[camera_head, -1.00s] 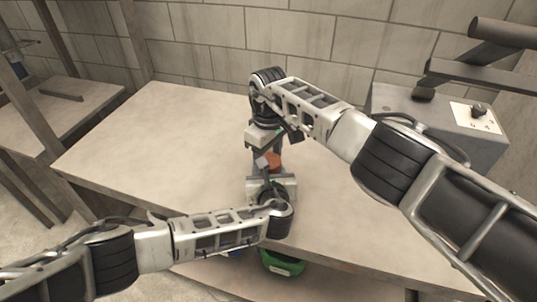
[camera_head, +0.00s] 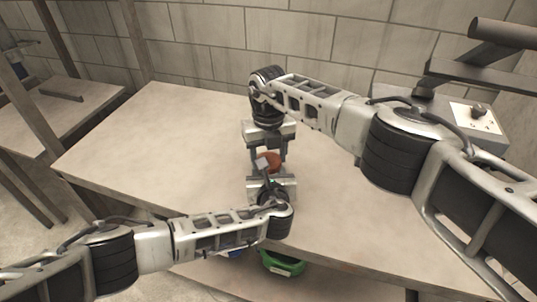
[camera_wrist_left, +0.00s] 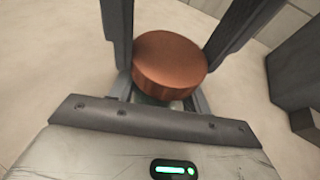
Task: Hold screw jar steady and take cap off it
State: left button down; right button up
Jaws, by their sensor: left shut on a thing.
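The screw jar's copper-coloured cap (camera_head: 271,160) is between my two facing grippers above the table. It shows clearly from above in the left wrist view (camera_wrist_left: 168,65). My left gripper (camera_head: 268,170) is shut on the jar, whose body is mostly hidden below the cap, between the fingers. My right gripper (camera_head: 269,158) comes from the far side. Its two fingers flank the cap, one at each side, in both views. They look close to the cap's rim, but I cannot tell whether they press on it. The cap sits on the jar.
The beige table (camera_head: 160,140) is clear to the left of and behind the grippers. A grey control box (camera_head: 480,125) with a knob stands at the right rear. A green round object (camera_head: 283,263) lies below the table's front edge. A block wall is behind.

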jog(key=n, duration=1.4)
jog(key=shift+n, duration=0.4)
jog(key=o, duration=1.1)
pick_arm(q)
jog(key=shift+w+a, duration=0.1)
jog(key=shift+a, duration=0.05)
pick_arm(e)
jog(key=shift+s+a, duration=0.15)
